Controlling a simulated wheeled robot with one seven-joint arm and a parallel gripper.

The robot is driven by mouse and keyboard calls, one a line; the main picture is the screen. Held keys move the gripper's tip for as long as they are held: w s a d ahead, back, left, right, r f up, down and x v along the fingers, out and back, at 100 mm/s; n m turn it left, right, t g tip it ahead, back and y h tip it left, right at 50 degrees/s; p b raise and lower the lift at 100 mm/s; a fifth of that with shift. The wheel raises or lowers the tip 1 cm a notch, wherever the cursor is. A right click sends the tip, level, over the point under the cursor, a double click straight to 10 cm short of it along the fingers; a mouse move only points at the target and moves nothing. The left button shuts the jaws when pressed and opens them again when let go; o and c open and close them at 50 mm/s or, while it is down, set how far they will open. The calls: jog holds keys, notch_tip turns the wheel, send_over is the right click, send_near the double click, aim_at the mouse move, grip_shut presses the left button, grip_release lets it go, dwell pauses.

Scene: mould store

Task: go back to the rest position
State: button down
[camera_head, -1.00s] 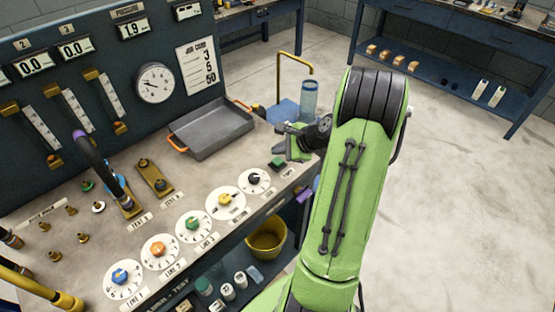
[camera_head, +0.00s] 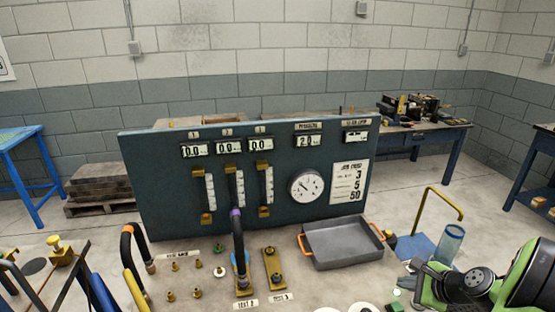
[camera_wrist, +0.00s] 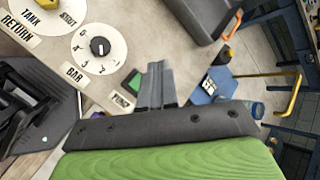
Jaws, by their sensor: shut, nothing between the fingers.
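My gripper (camera_wrist: 156,70) shows in the wrist view with its two grey fingers together and nothing between them. It is above the front right part of the test bench, near the green pump button (camera_wrist: 132,82) and the bar dial (camera_wrist: 100,47). In the head view my gripper (camera_head: 402,274) is at the lower right, to the right of the grey tray (camera_head: 345,240). My green arm is cut off by the frame's right edge there.
The blue gauge panel (camera_head: 150,185) stands at the back of the bench. Hoses and brass fittings rise at the left. Open floor lies beyond.

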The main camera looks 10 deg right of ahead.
jog(key=s+a+r+n+g, duration=0.2)
jog(key=a+r+n, duration=0.45)
jog(key=a, duration=0.35)
jog(key=s+a+r+n+g, duration=0.1)
jog(key=s+a+r+n, duration=0.1)
jog(key=a+r+n, duration=0.45)
jog(key=s+a+n+h, duration=0.1)
jog(key=s+a+n, duration=0.3)
jog(key=s, duration=0.3)
jog(key=s+a+r+n+h, duration=0.1)
jog(key=s+a+n, duration=0.4)
jog(key=s, duration=0.3)
jog(key=shift+r+n, duration=0.15)
jog(key=shift+n, duration=0.65)
jog(key=shift+s, duration=0.1)
